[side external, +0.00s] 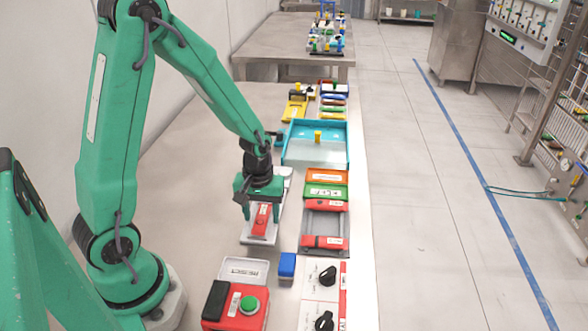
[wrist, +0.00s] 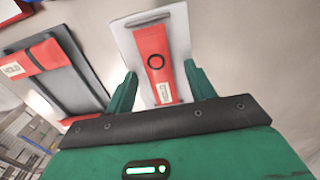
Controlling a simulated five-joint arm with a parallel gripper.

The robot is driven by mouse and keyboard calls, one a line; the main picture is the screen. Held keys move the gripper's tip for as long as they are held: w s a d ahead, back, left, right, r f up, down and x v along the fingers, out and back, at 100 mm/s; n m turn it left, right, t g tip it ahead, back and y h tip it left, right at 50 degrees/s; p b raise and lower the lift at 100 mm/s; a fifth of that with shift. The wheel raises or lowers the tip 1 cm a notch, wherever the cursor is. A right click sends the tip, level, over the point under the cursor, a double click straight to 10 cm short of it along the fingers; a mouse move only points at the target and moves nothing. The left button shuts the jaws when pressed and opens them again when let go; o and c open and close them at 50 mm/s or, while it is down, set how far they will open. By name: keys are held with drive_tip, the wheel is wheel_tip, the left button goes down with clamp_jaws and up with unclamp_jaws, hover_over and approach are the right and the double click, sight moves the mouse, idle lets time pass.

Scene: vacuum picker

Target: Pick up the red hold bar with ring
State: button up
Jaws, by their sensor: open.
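The red hold bar with ring (wrist: 159,70) lies on a white plate (wrist: 180,25) and has a dark ring outline and a pale label at its near end. In the side external view the red bar (side external: 261,220) shows below my gripper (side external: 261,212), on the white plate (side external: 254,239). My gripper points down and is open. In the wrist view the green fingers of my gripper (wrist: 159,82) stand on either side of the bar, with gaps to both sides. I cannot tell the exact height of the fingertips above the plate.
A grey tray (side external: 324,222) to the right has another red labelled bar (side external: 322,242) at its near end. A teal-edged tray (side external: 316,170) stands behind. In front are a red box with a green button (side external: 238,312), a blue block (side external: 287,264) and a black-knobbed panel (side external: 318,293).

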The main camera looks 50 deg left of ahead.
sight(262, 216)
drive_tip(key=c, duration=1.1)
drive_tip(key=shift+r, duration=0.1)
drive_tip(key=shift+c, duration=0.2)
drive_tip(key=shift+r, duration=0.7)
wheel_tip(262, 216, up, 3)
drive_tip(key=shift+f, duration=0.15)
drive_tip(key=s+d+r, duration=0.4)
drive_tip(key=d+r, duration=0.2)
drive_tip(key=d, duration=0.4)
drive_tip(key=shift+s+d+r, duration=0.2)
drive_tip(key=shift+d+r, duration=0.15)
drive_tip(key=shift+d, duration=0.05)
